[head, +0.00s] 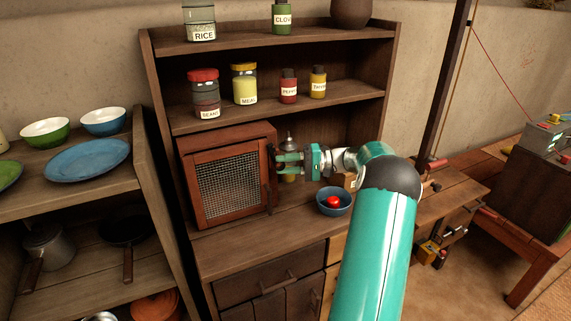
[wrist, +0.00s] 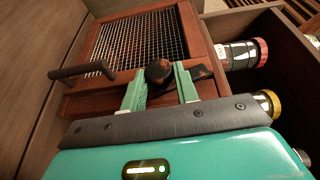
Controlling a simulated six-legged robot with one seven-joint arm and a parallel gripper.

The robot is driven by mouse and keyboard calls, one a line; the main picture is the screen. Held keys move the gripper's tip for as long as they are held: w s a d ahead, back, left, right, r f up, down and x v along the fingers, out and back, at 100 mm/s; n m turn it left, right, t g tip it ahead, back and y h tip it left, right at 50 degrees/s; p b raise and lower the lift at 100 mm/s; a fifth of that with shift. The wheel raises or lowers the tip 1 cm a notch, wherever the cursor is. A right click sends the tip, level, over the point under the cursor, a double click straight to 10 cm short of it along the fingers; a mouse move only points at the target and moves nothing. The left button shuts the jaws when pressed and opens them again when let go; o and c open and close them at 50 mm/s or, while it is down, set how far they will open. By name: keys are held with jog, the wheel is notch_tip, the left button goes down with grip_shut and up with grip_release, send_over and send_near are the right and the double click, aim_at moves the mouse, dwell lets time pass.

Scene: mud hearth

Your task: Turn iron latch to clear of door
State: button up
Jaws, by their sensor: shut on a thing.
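The iron latch (wrist: 159,72) is a dark rounded piece, with a dark flat bar beside it on the right in the wrist view. It sits at the edge of the mesh door (wrist: 136,37) of a reddish-brown wooden cupboard. The door (head: 228,184) appears closed in the head view. My gripper (wrist: 160,84) is shut on the latch, with one green finger on each side of it. In the head view my gripper (head: 282,161) reaches the cupboard's right edge from the right, and the latch is hard to make out. Whether the bar overlaps the door is unclear.
A dark door handle (wrist: 80,72) stands out left of the fingers in the wrist view. A blue bowl (head: 334,203) with a red item sits on the counter below my arm. Labelled jars, including a yellow one (head: 245,87), line the shelf above.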

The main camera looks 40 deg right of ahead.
jog(key=shift+f+m+t+y, duration=0.2)
jog(key=shift+m+t+y, duration=0.4)
jog(key=shift+t+y, duration=0.45)
jog(key=o, duration=1)
jog(key=v, duration=1.3)
jog(key=shift+s+d+f, duration=0.15)
jog(key=shift+s+d, duration=0.1)
jog(key=shift+d, duration=0.05)
jog(key=shift+s, duration=0.1)
